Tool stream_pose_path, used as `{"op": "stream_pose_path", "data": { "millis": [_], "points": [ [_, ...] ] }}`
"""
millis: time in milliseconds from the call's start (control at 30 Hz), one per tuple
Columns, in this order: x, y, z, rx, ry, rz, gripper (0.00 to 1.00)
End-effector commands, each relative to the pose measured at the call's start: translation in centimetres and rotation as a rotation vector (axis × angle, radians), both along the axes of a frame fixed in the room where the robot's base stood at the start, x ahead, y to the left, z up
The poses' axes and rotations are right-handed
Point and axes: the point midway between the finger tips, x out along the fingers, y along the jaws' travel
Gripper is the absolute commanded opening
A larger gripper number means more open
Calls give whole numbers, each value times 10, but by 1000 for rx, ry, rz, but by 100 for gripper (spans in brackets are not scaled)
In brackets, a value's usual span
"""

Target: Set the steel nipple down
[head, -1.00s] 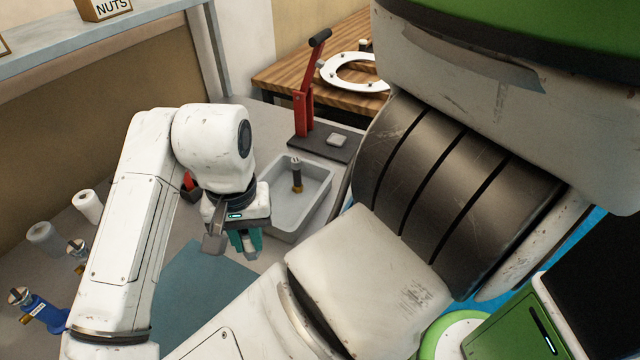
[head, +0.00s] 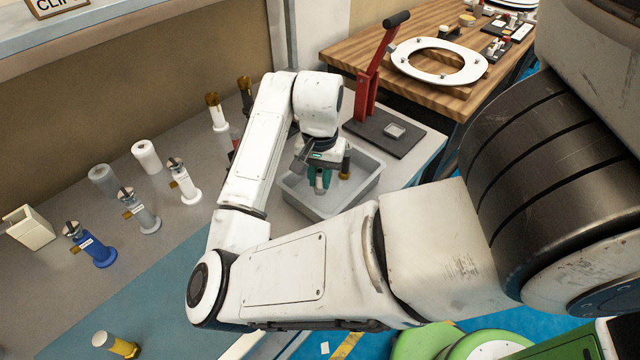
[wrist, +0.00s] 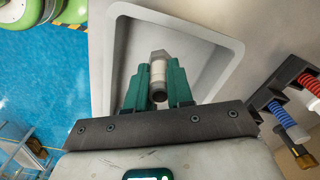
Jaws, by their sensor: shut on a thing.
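My gripper (head: 320,182) is over the grey tray (head: 361,192), pointing down into it. In the wrist view its teal fingers (wrist: 158,84) are shut on the steel nipple (wrist: 158,70), a short grey metal piece with a pale band around its middle. The nipple lies between the fingertips, with the tray (wrist: 212,38) behind and beneath it. I cannot tell whether the nipple touches the tray floor.
A dark and brass fitting (head: 345,165) stands in the tray beside my gripper. A red-handled press (head: 368,85) stands behind the tray. Several fittings, including a blue one (head: 92,248), stand on the bench at left. A white ring seat (head: 440,60) lies on the wooden table.

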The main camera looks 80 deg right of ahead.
Motion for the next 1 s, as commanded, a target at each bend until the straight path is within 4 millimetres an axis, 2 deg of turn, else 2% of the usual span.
{"op": "stream_pose_path", "data": {
  "millis": [100, 333, 533, 967, 1000],
  "points": [
    [3, -11, -12, 3, -1, -2, 0],
    [5, -23, -27, 2, -1, -1, 0],
    [6, -22, -52, 1, -1, 0, 0],
    [5, -22, -60, 0, -2, 0, 0],
    [6, -22, -59, 0, -2, -1, 24]
  ]
}}
